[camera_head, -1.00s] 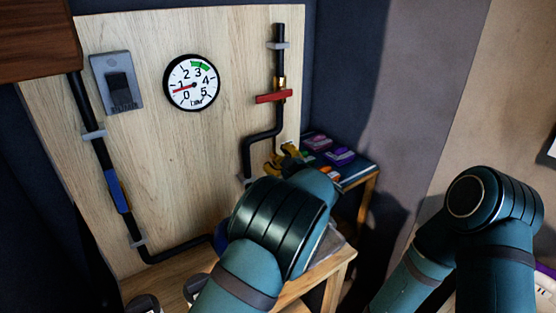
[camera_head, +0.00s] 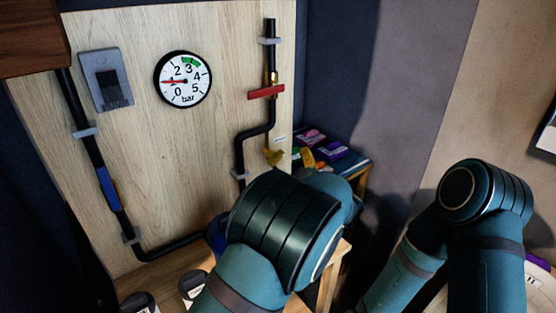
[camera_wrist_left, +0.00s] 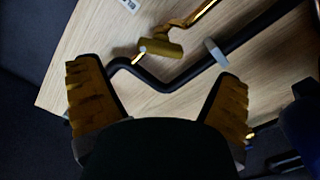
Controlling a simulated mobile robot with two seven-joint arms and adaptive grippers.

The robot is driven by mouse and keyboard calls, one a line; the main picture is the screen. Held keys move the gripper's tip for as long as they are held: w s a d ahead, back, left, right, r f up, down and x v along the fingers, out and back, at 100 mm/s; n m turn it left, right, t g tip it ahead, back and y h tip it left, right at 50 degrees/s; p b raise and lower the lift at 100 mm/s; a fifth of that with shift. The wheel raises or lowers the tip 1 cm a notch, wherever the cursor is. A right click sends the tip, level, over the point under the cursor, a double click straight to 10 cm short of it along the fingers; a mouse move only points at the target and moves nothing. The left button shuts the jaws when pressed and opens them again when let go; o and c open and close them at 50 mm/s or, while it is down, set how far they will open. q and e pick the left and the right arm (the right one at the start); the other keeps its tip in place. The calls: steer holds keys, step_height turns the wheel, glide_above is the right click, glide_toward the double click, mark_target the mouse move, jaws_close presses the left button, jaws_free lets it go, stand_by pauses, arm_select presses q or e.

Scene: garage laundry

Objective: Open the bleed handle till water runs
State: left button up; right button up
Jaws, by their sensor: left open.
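A brass bleed valve with a long gold handle (camera_wrist_left: 192,18) sits beside the black pipe in the left wrist view. Its thick gold body (camera_wrist_left: 160,48) has a pale end at its left. In the head view a yellow piece (camera_head: 273,156), likely this valve, shows beside the lower pipe bend. My left gripper (camera_wrist_left: 158,100) is open and empty, its amber fingers spread on either side of the black pipe's bend, with the valve beyond them. In the head view my left arm hides the gripper. I cannot make out running water. My right gripper is out of view.
A pressure gauge (camera_head: 183,80) on the wooden board (camera_head: 215,140) reads about 1 bar. A red handle (camera_head: 266,91) crosses the right pipe; a blue handle (camera_head: 108,187) is on the left pipe. Colourful boxes (camera_head: 333,150) lie on a small table at right.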

arm_select(q)
steer(key=shift+v, duration=2.2)
